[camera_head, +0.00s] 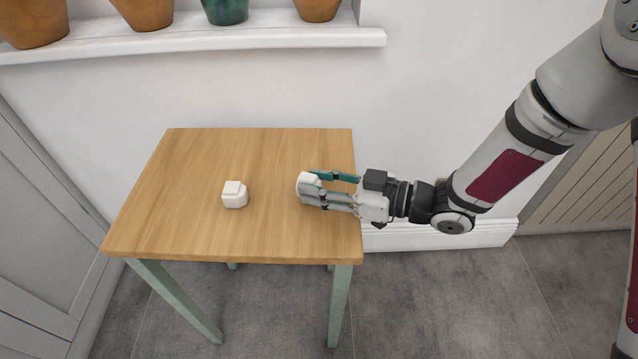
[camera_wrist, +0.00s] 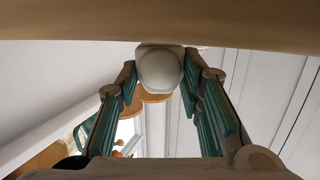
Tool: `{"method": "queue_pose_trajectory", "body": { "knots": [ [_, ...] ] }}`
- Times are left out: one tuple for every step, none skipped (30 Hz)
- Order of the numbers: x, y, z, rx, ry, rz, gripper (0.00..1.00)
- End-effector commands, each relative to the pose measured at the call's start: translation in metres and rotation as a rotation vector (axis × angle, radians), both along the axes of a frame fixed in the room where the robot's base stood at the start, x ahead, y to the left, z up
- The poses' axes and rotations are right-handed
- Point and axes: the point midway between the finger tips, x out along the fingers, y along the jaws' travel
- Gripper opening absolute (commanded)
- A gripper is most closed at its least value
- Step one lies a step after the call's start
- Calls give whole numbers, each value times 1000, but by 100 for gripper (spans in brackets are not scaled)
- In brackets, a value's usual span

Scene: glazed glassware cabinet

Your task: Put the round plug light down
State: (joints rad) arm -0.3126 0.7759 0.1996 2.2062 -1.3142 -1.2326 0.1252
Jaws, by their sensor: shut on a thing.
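The round plug light (camera_head: 307,181) is a small white rounded thing at the tips of my gripper (camera_head: 312,188), over the right part of the wooden table (camera_head: 270,236). In the wrist view it shows as a pale round face (camera_wrist: 160,69) between the two green-padded fingertips (camera_wrist: 160,80). My gripper is shut on it and reaches in low from the table's right side. The light is at or just above the tabletop; I cannot tell whether it touches. The fingers partly hide it.
A white, squarish block-like thing (camera_head: 234,195) stands on the table to the left of my gripper. The tabletop between and around them is bare. Behind, a white sill (camera_head: 200,40) holds several pots. A grey panelled door (camera_head: 40,230) is at the left.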

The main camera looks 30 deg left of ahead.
Motion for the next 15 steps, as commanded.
{"method": "queue_pose_trajectory", "body": {
  "knots": [
    [0, 0, -2, 0, 1, 0, 2],
    [0, 0, -3, 0, 1, 0, 2],
    [0, 0, -5, 0, 1, 0, 2],
    [0, 0, -5, 0, 1, 0, 2],
    [0, 0, -6, 0, 1, 0, 2],
    [0, 0, -7, 0, 1, 0, 2],
    [0, 0, -8, 0, 1, 0, 2],
    [0, 0, -9, 0, 1, 0, 2],
    [0, 0, -10, 0, 1, 0, 2],
    [0, 0, -11, 0, 1, 0, 2],
    [0, 0, -12, 0, 1, 0, 2],
    [0, 0, -12, 0, 1, 0, 2],
    [0, 0, -12, 0, 1, 1, 38],
    [0, 0, -12, -1, 1, 0, 45],
    [0, 0, -11, -1, 1, 0, 54]
  ]
}}
